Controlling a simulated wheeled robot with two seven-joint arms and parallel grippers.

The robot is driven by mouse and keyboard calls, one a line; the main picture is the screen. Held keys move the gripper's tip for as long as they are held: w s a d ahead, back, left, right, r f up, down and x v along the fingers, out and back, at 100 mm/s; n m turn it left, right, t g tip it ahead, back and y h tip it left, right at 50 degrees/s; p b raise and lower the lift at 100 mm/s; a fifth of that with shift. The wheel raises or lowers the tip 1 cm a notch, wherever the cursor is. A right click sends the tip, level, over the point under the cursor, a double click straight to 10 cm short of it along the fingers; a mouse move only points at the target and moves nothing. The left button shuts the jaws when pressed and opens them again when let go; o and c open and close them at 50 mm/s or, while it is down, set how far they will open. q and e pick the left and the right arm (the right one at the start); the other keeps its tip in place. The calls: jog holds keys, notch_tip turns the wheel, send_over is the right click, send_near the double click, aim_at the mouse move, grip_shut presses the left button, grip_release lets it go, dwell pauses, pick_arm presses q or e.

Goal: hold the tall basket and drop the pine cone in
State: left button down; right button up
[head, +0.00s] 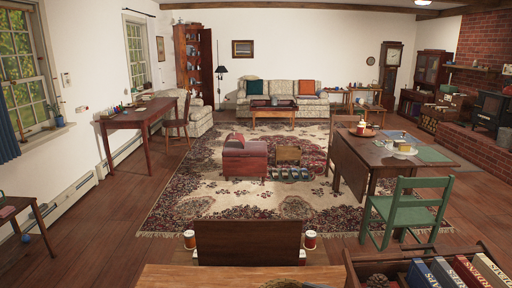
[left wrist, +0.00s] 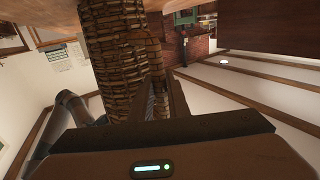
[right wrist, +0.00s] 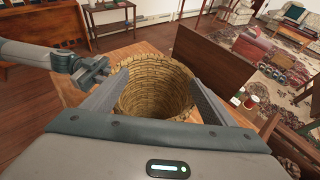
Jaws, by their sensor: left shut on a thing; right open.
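The tall basket is woven tan wicker. In the right wrist view I look down into the basket (right wrist: 155,90) and see only woven wall inside. My left gripper (right wrist: 103,72) is at its left rim. In the left wrist view my left gripper (left wrist: 160,88) is shut on the wall of the basket (left wrist: 112,45). My right gripper (right wrist: 157,80) is open and empty, its fingers apart over the basket mouth. In the head view a small rough brown thing, likely the pine cone (head: 377,281), lies at the bottom edge, partly cut off. Neither gripper shows in the head view.
A dark wooden crate (head: 400,262) with several upright books is at the bottom right. A brown panel (head: 248,243) stands beyond the tabletop, with red-and-white spools beside it. A green chair (head: 405,210) is farther right.

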pick_arm(q)
jog(key=shift+a+f, duration=0.15)
pick_arm(e)
jog(key=shift+w+d+r, duration=0.1)
jog(key=shift+w+d, duration=0.1)
notch_tip(320, 180, up, 6)
pick_arm(q)
jog(key=shift+r+p, duration=0.5)
jog(key=shift+r, duration=0.15)
pick_arm(e)
jog(key=w+d+r+m+t+h, duration=0.4)
jog(key=w+d+r+m+h, duration=0.4)
jog(key=w+d+m+h, duration=0.1)
jog(key=shift+w+d, duration=0.4)
jog(key=shift+d, duration=0.4)
pick_arm(q)
jog(key=shift+s, duration=0.1)
pick_arm(e)
jog(key=shift+s+r, duration=0.1)
